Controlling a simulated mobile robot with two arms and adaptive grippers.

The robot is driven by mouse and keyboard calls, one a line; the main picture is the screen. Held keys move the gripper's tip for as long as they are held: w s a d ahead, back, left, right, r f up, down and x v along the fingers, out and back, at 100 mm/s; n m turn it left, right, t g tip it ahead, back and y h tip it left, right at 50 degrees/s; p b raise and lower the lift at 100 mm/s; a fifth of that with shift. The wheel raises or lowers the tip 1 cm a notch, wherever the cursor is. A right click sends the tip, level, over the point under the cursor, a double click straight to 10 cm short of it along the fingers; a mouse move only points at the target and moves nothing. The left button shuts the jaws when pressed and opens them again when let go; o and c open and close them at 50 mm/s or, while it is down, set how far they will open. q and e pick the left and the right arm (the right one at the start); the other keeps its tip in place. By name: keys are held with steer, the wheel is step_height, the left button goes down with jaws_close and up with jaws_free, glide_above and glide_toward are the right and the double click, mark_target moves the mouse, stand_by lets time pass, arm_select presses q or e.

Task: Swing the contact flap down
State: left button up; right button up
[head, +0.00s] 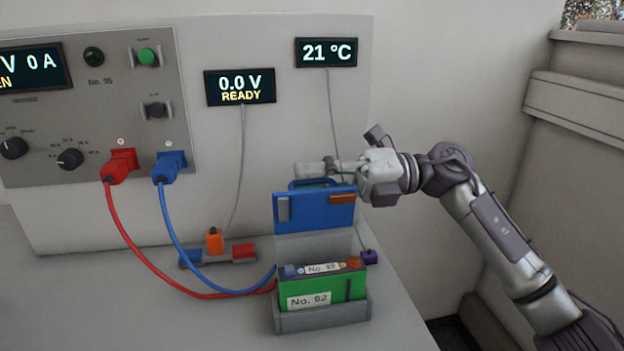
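The contact flap (315,214) is a blue panel with a handle (320,183) on its top edge. It stands raised above and behind the green battery (328,287), with a grey and an orange-brown contact piece on its face. The battery, labelled No. 92, sits in a grey holder (322,321). My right gripper (318,169) comes in from the right, with its fingers at the flap's top edge, just behind or above the handle. Whether it touches the handle, and how far its fingers are apart, I cannot tell. My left gripper is out of view.
A cycler panel (95,110) with red (118,165) and blue (169,166) plugs is at left; their cables run to the holder. Displays (240,87) read 0.0 V READY and 21 °C. An orange piece (214,241) stands on a small rack. The front left bench is clear.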

steer(key=shift+c, duration=0.3)
steer(key=c, duration=0.5)
jaws_close()
